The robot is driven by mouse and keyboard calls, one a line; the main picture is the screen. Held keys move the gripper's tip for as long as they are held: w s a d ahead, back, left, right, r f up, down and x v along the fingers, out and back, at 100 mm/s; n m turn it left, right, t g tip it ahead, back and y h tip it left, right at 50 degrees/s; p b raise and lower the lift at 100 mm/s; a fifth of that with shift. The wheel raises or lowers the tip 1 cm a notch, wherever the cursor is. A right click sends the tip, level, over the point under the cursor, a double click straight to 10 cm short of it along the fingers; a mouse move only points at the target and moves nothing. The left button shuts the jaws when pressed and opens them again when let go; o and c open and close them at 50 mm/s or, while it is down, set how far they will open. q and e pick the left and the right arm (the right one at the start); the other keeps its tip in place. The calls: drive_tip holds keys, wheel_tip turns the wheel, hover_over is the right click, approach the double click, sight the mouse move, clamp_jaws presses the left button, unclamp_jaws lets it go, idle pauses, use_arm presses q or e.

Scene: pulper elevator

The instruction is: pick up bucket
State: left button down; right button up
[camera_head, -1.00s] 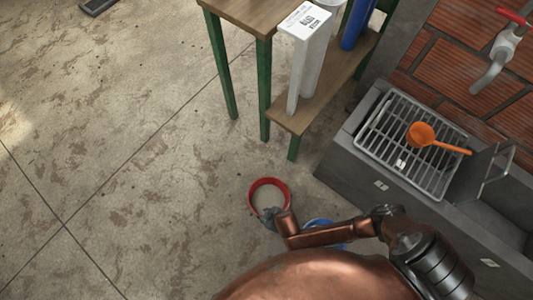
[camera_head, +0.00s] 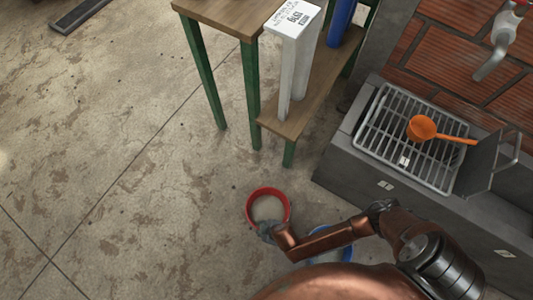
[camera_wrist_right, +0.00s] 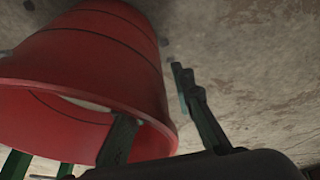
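A red bucket (camera_head: 268,208) stands on the floor with its open top facing up, in the middle of the head view. My right gripper (camera_head: 267,230) is at its near rim. In the right wrist view the red bucket (camera_wrist_right: 95,70) fills the left side. There the fingers of my right gripper (camera_wrist_right: 152,95) are apart, one on the inner side of the rim and one outside the wall. I cannot tell whether either finger touches the wall. A blue bucket (camera_head: 345,250) is partly hidden under my right arm. My left gripper is not in view.
A wooden table with green legs (camera_head: 228,15) stands behind the bucket, with a white post-like object (camera_head: 294,65) on its lower shelf. A grey sink (camera_head: 350,185) with a metal rack and an orange ladle (camera_head: 424,128) is at the right.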

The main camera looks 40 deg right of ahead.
drive_tip(key=shift+c, duration=0.2)
clamp_jaws()
idle(0.6)
drive_tip(key=shift+w+r, duration=0.1)
drive_tip(key=shift+r, duration=0.05)
